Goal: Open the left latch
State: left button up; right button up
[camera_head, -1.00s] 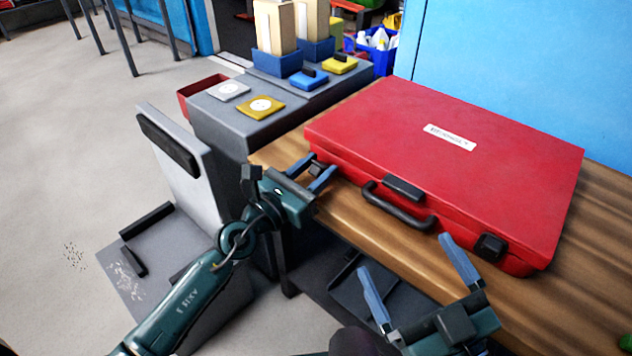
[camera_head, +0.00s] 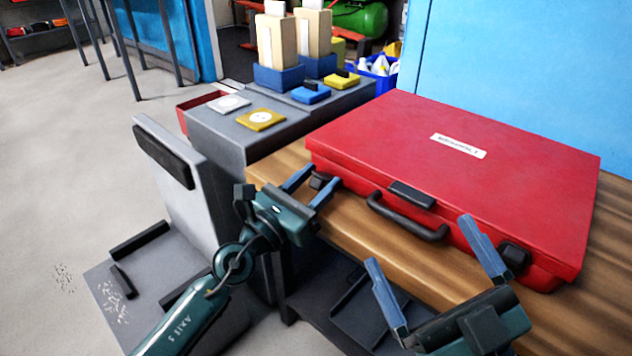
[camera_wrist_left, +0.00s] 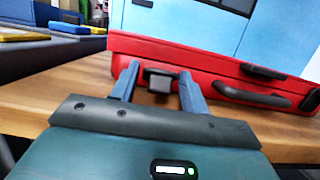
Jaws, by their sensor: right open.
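The closed red case (camera_head: 470,170) lies flat on the wooden bench. Its black left latch (camera_head: 320,181) is on the front edge, left of the black handle (camera_head: 405,217). My left gripper (camera_head: 311,186) is open, its two blue fingers pointing at the latch. In the left wrist view the latch (camera_wrist_left: 159,80) shows between the fingers, with gaps at both sides; the exact depth is unclear. The right latch (camera_head: 514,257) sits near the case's front right corner. My right gripper (camera_head: 420,245) is open and empty in front of the case, its right finger close to that latch in the picture.
The wooden bench (camera_head: 400,255) has a bare strip along the front of the case. A grey stand (camera_head: 225,140) with blue and yellow blocks is at the left. A blue wall (camera_head: 530,80) rises behind the case. Open floor lies at the far left.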

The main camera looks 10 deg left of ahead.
pick_arm(q)
jog(key=shift+s+a+f, duration=0.15)
jog(key=shift+s+a, duration=0.15)
jog(key=shift+s, duration=0.05)
jog(key=b+v, duration=0.4)
jog(key=v, duration=0.8)
pick_arm(e)
jog(key=shift+s+d+r+n+y, duration=0.1)
jog(key=shift+s+r+n+y, duration=0.1)
jog(key=shift+r+n+y, duration=1.1)
jog(key=shift+s+d+r+n+y, duration=0.1)
jog(key=shift+s+r+n+y, duration=0.05)
jog(key=shift+r+n+y, duration=1.15)
pick_arm(q)
jog(key=shift+s+a, duration=0.1)
pick_arm(e)
jog(key=shift+f, duration=0.2)
